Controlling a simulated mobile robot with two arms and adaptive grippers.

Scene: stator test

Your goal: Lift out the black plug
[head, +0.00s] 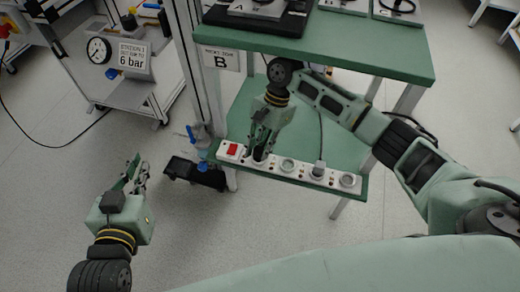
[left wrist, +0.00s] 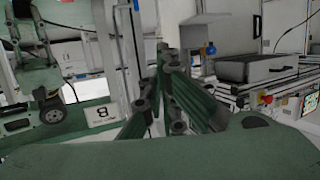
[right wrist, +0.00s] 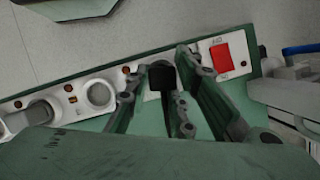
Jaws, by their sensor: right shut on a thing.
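The black plug (right wrist: 162,77) is between the fingers of my right gripper (right wrist: 158,92) in the right wrist view. It is at the socket beside the red switch (right wrist: 221,57) on the white power strip (right wrist: 65,92). In the head view my right gripper (head: 260,146) points down at that end of the strip (head: 272,161). The fingers are shut on the plug and hide much of it. I cannot tell how deep it sits in the socket. My left gripper (head: 136,178) is open and empty, away to the left over the floor.
A grey plug (right wrist: 38,112) with a cable stands in another socket of the strip. The strip runs along the front edge of the green lower shelf (head: 340,135). The green upper shelf (head: 350,52) overhangs it. A white cart (head: 150,85) stands at the left.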

